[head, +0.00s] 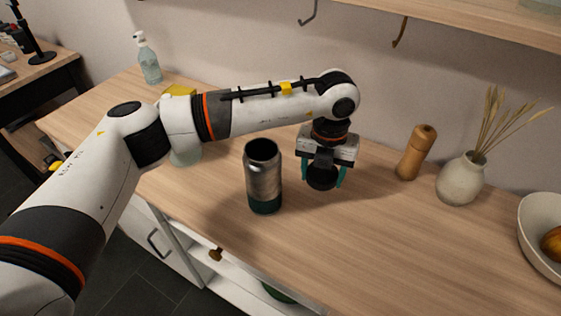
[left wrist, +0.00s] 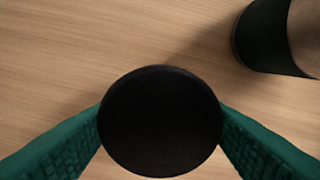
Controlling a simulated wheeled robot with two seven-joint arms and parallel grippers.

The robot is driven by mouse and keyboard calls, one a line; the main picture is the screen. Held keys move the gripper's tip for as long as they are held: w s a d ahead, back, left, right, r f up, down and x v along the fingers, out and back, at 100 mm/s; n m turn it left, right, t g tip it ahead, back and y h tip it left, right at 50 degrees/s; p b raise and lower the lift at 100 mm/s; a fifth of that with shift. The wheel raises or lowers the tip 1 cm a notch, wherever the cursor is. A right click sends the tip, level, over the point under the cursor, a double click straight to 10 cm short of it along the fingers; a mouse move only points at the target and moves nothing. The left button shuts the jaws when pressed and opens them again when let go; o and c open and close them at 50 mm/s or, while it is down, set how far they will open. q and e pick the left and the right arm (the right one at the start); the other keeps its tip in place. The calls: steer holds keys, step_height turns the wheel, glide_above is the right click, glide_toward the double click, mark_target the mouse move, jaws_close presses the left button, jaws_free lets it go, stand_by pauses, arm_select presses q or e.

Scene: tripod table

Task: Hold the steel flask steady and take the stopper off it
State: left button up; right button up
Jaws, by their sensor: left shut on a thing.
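The steel flask (head: 263,179) stands upright on the wooden counter, with a brushed metal body and a dark green base. Its mouth is open and dark, with no stopper on it. My left gripper (head: 323,178) is to the right of the flask, pointing down, its green fingers shut on the round black stopper (head: 321,182). In the left wrist view the stopper (left wrist: 160,121) sits between both fingers, and part of the flask (left wrist: 270,40) shows at the upper right, apart from it. I cannot tell whether the stopper touches the counter. My right gripper is not in view.
A wooden mill (head: 416,153), a vase (head: 461,180) with dried stalks and a bowl (head: 540,232) stand to the right. A soap bottle (head: 149,60) and a yellow object (head: 180,91) are at the back left. The counter (head: 380,240) front right is clear.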

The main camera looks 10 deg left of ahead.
arm_select(q)
glide_above(282, 176)
steer(key=d, duration=0.2)
steer(key=shift+s+p, duration=0.35)
steer(key=shift+w+a, duration=0.35)
steer(key=shift+a, duration=0.55)
step_height(282, 176, down, 3)
steer(key=shift+a+r+b, duration=0.1)
steer(key=shift+a+b, duration=0.05)
steer(key=shift+b, duration=0.6)
steer(key=shift+f, duration=0.45)
steer(key=shift+w, duration=0.15)
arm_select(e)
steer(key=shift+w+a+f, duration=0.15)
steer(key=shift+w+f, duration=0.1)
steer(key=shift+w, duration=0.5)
arm_select(q)
steer(key=o, duration=1.1)
steer(key=shift+f, duration=0.1)
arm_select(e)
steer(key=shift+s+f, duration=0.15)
